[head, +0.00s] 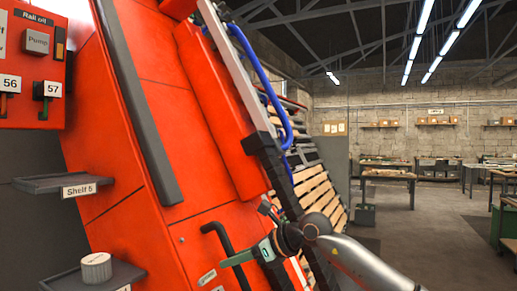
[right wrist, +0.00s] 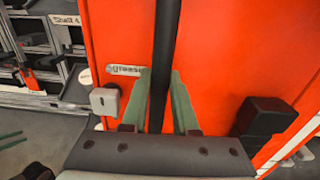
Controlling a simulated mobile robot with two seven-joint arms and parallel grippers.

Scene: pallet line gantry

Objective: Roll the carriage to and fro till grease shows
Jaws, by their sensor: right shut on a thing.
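A large orange body (head: 130,130), which I take to be the carriage, fills the left half of the head view, tilted in the picture. A black handle bar (head: 214,234) is on its lower front. My right gripper (head: 240,259) reaches in from the lower right and is shut on this bar. In the right wrist view, its green fingers (right wrist: 163,103) stand on both sides of the black bar (right wrist: 165,40). A label reading "grease" (right wrist: 125,70) is on the orange face beside the bar. I cannot make out any grease. My left gripper is not in view.
A red panel (head: 30,65) with a "Pump" button and levers 56 and 57 is at upper left. Shelf 5 (head: 65,183) and a lower shelf with a ribbed pot (head: 96,267) jut out below. Wooden slats (head: 315,187) stand behind. Open floor (head: 420,235) lies right.

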